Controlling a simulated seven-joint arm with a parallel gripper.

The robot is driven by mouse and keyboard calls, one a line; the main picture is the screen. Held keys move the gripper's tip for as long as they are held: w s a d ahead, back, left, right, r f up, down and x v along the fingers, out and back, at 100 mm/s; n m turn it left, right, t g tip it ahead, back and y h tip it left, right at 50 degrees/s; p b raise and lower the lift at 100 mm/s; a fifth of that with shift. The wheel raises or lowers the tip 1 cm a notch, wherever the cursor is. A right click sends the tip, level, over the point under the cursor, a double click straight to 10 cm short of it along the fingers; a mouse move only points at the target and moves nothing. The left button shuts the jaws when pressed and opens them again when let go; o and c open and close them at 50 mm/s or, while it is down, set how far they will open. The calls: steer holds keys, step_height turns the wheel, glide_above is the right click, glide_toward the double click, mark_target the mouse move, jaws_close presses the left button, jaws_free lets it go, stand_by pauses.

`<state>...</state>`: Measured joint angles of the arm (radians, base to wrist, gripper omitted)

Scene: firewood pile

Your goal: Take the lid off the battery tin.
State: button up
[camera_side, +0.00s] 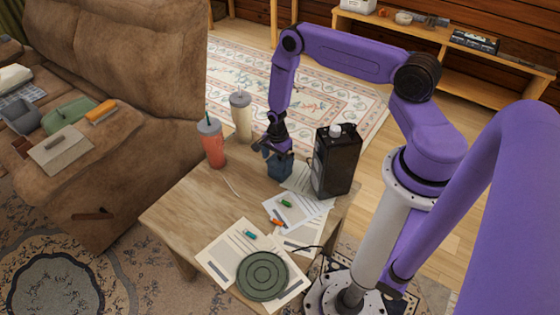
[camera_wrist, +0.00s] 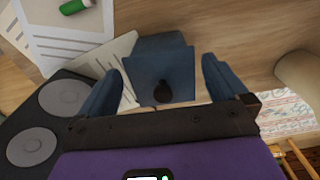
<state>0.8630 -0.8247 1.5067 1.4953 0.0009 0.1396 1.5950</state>
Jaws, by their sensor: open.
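The battery tin (camera_side: 279,170) is a small blue-grey box standing on the wooden table, left of a black box. My gripper (camera_wrist: 160,66) is open, one blue finger on each side of the lid, with a visible gap on both sides. In the side view my gripper (camera_side: 277,148) is just above the tin and partly hides it.
The black box (camera_side: 336,160) with a white cap stands close on the right. A red cup (camera_side: 211,145) and a cream cup (camera_side: 241,118) stand to the left. Papers (camera_side: 228,250), markers and a round green mat (camera_side: 262,275) lie in front.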

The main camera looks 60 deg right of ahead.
steer(key=c, duration=0.9)
steer(key=shift+r, duration=0.15)
